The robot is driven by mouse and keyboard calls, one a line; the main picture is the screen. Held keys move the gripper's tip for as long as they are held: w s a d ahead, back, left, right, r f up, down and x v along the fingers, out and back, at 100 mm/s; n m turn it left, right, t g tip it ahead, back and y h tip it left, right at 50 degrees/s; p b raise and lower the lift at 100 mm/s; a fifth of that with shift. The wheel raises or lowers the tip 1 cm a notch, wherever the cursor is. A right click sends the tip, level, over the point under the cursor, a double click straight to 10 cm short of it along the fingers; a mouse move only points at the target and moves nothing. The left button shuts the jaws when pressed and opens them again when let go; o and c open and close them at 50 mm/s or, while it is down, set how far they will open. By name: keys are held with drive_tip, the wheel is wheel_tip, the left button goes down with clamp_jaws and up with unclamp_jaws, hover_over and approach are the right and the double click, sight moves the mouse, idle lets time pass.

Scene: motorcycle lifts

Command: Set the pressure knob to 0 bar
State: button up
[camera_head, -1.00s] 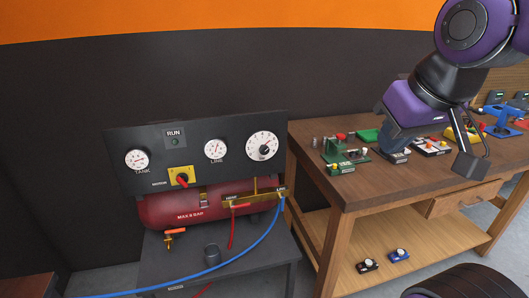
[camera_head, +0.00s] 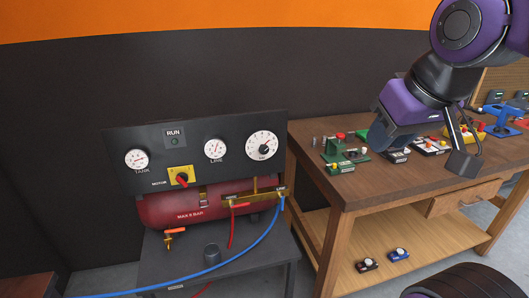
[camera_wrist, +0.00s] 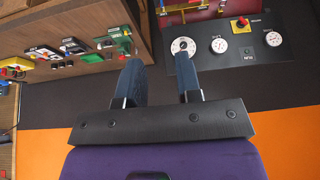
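The pressure knob is a white round dial with a small dark centre (camera_head: 262,146) at the right end of the dark compressor panel (camera_head: 235,172). It also shows in the wrist view (camera_wrist: 183,47), just beyond the right fingertip in the picture. Its pointer is too small to read surely. My gripper (camera_wrist: 159,60) is open, with two blue fingers apart and nothing between them. In the head view my gripper is to the right of the panel, above the workbench, well apart from the knob.
The panel also bears the TANK gauge (camera_head: 137,159), the LINE gauge (camera_head: 215,149) and the red motor switch (camera_head: 182,178). A red tank (camera_head: 170,212) and blue hose (camera_head: 245,250) are below. The wooden workbench (camera_head: 365,195) at right holds several small devices.

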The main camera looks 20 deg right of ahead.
sight(264, 150)
drive_tip(key=o, duration=0.5)
drive_tip(key=shift+m+t, duration=0.3)
drive_tip(key=shift+m, duration=0.3)
drive_tip(key=w, duration=0.4)
drive_tip(key=shift+w+a+f, duration=0.1)
drive_tip(key=shift+a+f, duration=0.15)
drive_tip(key=w+a+f+m+t, duration=0.2)
drive_tip(key=w+f+m, duration=0.2)
drive_tip(key=w, duration=0.7)
drive_tip(key=w+a+f+m+t, duration=0.2)
drive_tip(key=w+f+m+t, duration=0.15)
drive_tip(key=w, duration=0.85)
drive_tip(key=w+a+f+m+t, duration=0.1)
drive_tip(key=w+f+m+t, duration=0.25)
drive_tip(key=f+m, duration=0.6)
drive_tip(key=w+a+f+m+t, duration=0.1)
drive_tip(key=w+f+m+t, duration=0.3)
drive_tip(key=f+m, duration=0.5)
drive_tip(key=shift+n+g+h, duration=0.3)
drive_tip(key=shift+n+g, duration=0.1)
drive_tip(key=shift+g, duration=0.1)
drive_tip(key=w, duration=0.8)
drive_tip(key=w+f, duration=0.1)
drive_tip(key=w, duration=0.3)
drive_tip(key=shift+d, duration=0.4)
drive_tip(key=c, duration=0.9)
